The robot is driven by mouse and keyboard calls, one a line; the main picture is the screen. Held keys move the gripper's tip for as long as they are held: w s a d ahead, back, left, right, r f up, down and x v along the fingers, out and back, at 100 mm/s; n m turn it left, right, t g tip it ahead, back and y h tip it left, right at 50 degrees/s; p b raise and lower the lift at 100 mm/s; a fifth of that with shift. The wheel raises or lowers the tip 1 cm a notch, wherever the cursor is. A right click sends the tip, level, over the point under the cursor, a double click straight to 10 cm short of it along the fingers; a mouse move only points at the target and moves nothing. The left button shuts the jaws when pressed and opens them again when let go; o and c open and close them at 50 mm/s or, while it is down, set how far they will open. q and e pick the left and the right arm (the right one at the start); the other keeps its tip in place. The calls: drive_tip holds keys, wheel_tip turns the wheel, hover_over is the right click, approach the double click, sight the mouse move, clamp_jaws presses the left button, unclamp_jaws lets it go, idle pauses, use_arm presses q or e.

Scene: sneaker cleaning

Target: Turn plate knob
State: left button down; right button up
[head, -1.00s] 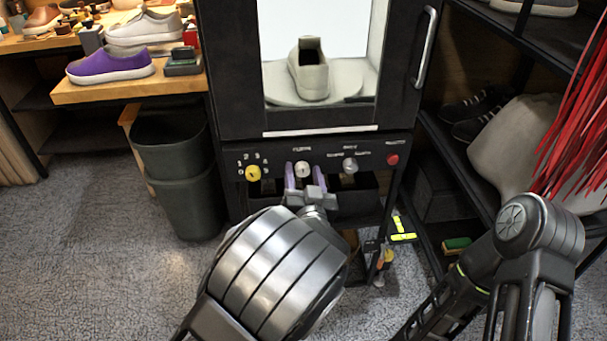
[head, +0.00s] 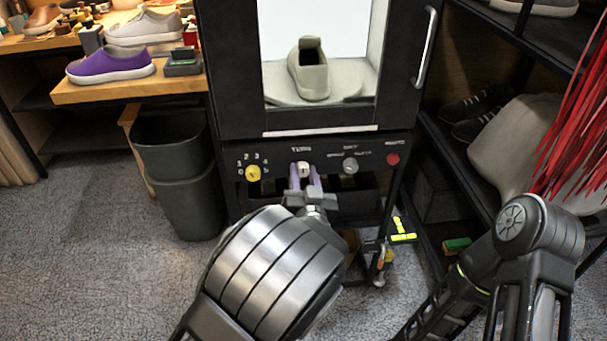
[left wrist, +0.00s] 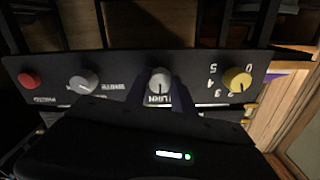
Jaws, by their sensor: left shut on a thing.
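The plate knob (head: 304,168) is the pale knob under the "TURN" label on the black cabinet's control panel. My left gripper (head: 304,178) has its two purple fingers closed on the knob's sides. In the left wrist view the knob (left wrist: 160,82) sits between the dark fingertips (left wrist: 161,84), and its lower part is hidden by the gripper. A grey shoe (head: 309,70) stands on the round plate (head: 350,86) inside the lit cabinet. My right arm shows at lower right, but its gripper is out of view.
A yellow numbered knob (head: 253,173) is left of the plate knob. A grey knob (head: 350,165) and a red button (head: 393,159) are to its right. A dark bin (head: 185,190) stands left of the cabinet, and a shelf with shoes stands right.

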use_arm(q)
drive_tip(key=shift+f, duration=0.1)
use_arm(e)
drive_tip(key=shift+f, duration=0.15)
use_arm(q)
drive_tip(key=n+b, duration=0.4)
drive_tip(key=n, duration=0.1)
drive_tip(key=shift+f, duration=0.15)
drive_tip(key=n+b, duration=0.9)
drive_tip(key=shift+a+f, duration=0.1)
drive_tip(key=n+b, duration=0.2)
drive_tip(key=b, duration=0.1)
drive_tip(key=shift+n, duration=0.4)
drive_tip(key=shift+r+n+b, duration=0.2)
drive_tip(key=shift+n+b, duration=0.3)
drive_tip(key=shift+b, duration=0.05)
use_arm(e)
drive_tip(key=w+d+f+t, duration=0.1)
drive_tip(key=w+f, duration=0.2)
drive_tip(key=f, duration=1.3)
drive_tip(key=shift+w+d+f+m, duration=0.2)
drive_tip(key=shift+f+m, duration=0.1)
drive_tip(key=shift+f, duration=0.05)
use_arm(q)
drive_tip(key=c, duration=1.1)
unclamp_jaws()
drive_tip(key=shift+r, duration=0.1)
drive_tip(key=shift+o, duration=0.2)
